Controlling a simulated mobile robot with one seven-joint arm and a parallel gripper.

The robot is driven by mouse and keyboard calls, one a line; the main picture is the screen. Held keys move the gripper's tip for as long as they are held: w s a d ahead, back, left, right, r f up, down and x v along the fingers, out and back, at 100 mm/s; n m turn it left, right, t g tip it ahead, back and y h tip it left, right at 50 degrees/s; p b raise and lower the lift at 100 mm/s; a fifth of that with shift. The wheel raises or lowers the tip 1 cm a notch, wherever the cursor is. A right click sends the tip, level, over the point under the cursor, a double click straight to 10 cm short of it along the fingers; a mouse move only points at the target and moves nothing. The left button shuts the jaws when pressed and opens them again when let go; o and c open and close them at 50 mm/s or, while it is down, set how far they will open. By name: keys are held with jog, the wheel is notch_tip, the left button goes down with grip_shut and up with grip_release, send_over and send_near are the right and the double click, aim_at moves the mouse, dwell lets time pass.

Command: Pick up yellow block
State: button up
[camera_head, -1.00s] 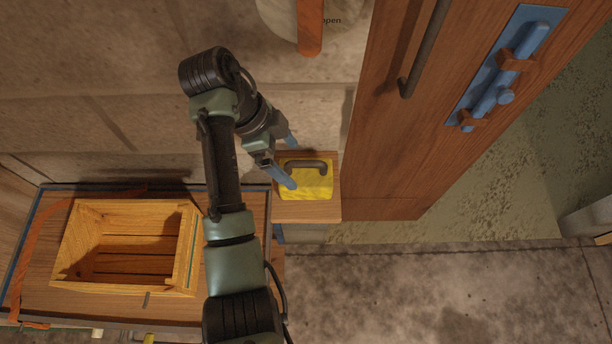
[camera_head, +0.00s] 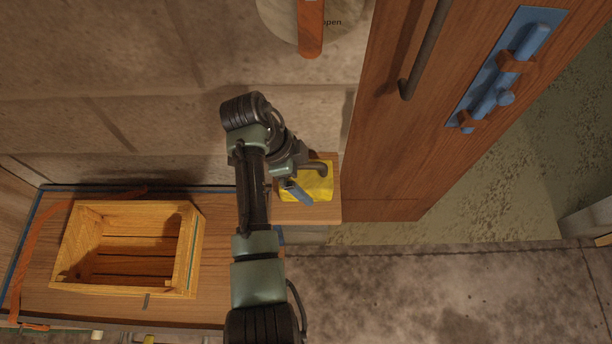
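The yellow block (camera_head: 322,187) sits on a small wooden shelf (camera_head: 325,212) in the head view, to the right of the crate table. It has a dark handle on top (camera_head: 319,167), now partly covered by my gripper. My gripper (camera_head: 300,183) is over the block's left and middle part. One blue finger reaches across the block's front left. The other finger is hidden, so I cannot tell how far apart the fingers are or whether they touch the handle.
An open, empty-looking wooden crate (camera_head: 192,257) stands on a table at the left, with an orange strap (camera_head: 30,245) beside it. A wooden door (camera_head: 385,180) with a bar handle and blue bolt (camera_head: 505,75) is close on the right. A stone wall is behind.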

jog(key=c, duration=1.4)
jog(key=shift+r, duration=0.15)
